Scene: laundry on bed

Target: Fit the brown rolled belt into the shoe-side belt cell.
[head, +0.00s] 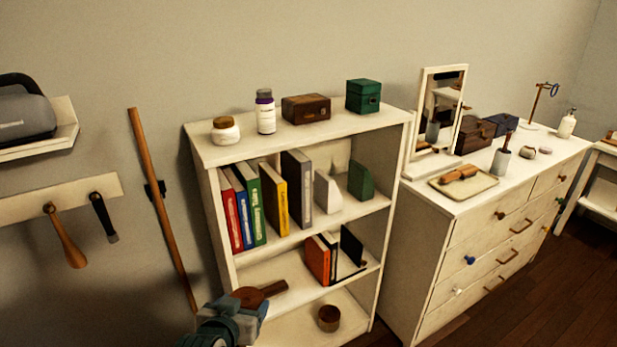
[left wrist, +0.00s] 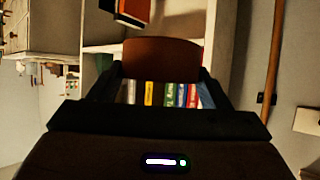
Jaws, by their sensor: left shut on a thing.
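My left gripper (head: 240,310) comes in at the bottom of the head view, in front of the lower part of a white shelf unit. It is shut on a brown thing (head: 252,297), which looks like the rolled belt. In the left wrist view the brown piece (left wrist: 160,57) sits between the two fingers, its near side partly hidden. A narrower brown part (head: 274,288) sticks out to the right of it; I cannot tell if it belongs to the held thing. No belt cell and no shoes can be made out. My right gripper is not in view.
The white shelf unit (head: 296,145) holds books, bookends, jars and boxes. A round brown container (head: 328,318) stands on its lowest board. A wooden pole (head: 162,205) leans at the wall. A white dresser (head: 470,225) with a mirror stands to the right, with dark floor (head: 560,285) in front.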

